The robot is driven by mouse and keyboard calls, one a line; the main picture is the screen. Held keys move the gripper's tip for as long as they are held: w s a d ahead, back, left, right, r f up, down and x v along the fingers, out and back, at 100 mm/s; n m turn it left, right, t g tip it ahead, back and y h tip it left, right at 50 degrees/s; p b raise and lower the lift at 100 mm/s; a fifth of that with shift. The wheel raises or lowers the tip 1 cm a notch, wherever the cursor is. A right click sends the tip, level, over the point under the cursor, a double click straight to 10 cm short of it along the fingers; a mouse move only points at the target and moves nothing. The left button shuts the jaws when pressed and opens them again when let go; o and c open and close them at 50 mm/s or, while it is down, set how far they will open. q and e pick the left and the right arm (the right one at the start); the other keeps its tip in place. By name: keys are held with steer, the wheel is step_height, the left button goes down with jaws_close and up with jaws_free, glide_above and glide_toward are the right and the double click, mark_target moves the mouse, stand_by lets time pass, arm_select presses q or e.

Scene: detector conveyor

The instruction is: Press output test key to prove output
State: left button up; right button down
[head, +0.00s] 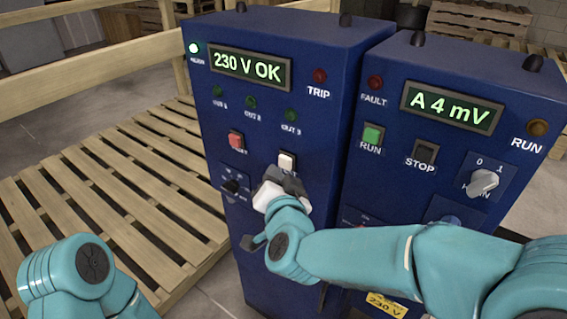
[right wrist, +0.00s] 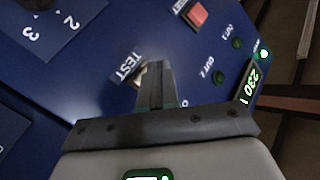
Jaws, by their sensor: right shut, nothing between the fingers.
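The output test key is a white key (head: 287,161) on the left blue cabinet, below the three OUT lamps. Its label is mostly covered in the head view, but TEST reads in the right wrist view, beside the partly hidden key (right wrist: 141,74). My right gripper (head: 291,180) is shut and empty, just below the key. Its fingertips (right wrist: 154,66) overlap the key's edge in the right wrist view; I cannot tell whether they touch. The OUT 1 (head: 217,91), OUT 2 (head: 250,102) and OUT 3 (head: 291,115) lamps look unlit. My left gripper is out of view.
The left display (head: 238,66) reads 230 V OK, with a bright lamp (head: 194,48) beside it. A red key (head: 236,141) and a black selector (head: 232,186) are left of my right gripper. The right cabinet (head: 455,60) stands close by. A wooden pallet (head: 110,200) lies left.

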stand_by(0.7)
steer(key=shift+w+d, duration=0.25)
steer(key=shift+w, duration=0.15)
steer(key=shift+w+d+b, duration=0.3)
steer(key=shift+w, duration=0.1)
stand_by(0.8)
steer(key=shift+s+a, duration=0.55)
steer(key=shift+s, duration=0.25)
steer(key=s+a, duration=0.1)
steer(key=s, duration=0.1)
steer(key=s+a, duration=0.2)
stand_by(0.4)
stand_by(0.4)
